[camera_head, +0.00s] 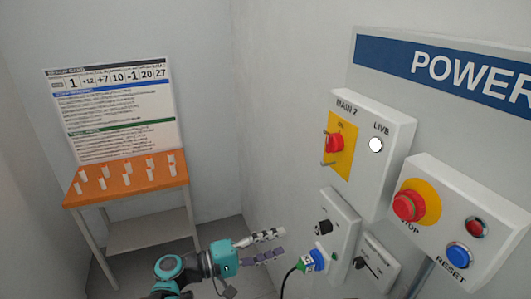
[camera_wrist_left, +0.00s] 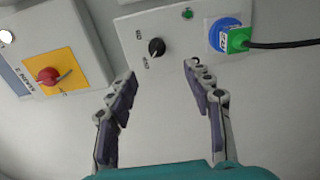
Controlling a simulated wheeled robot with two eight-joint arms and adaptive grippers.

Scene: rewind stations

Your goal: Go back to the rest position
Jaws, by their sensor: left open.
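My left gripper (camera_head: 268,246) reaches in from the lower left of the head view, teal with grey fingers. It is open and empty, in front of the wall panels. In the left wrist view its two fingers (camera_wrist_left: 160,95) stand apart, with a black rotary knob (camera_wrist_left: 156,47) on a white box beyond them. I cannot tell the exact gap to that box. My right gripper is in neither view.
The MAIN 2 box (camera_head: 378,185) has a red switch on yellow. A stop-and-reset box (camera_head: 487,213) stands right of it. An orange-topped table (camera_head: 118,190) stands at the left.

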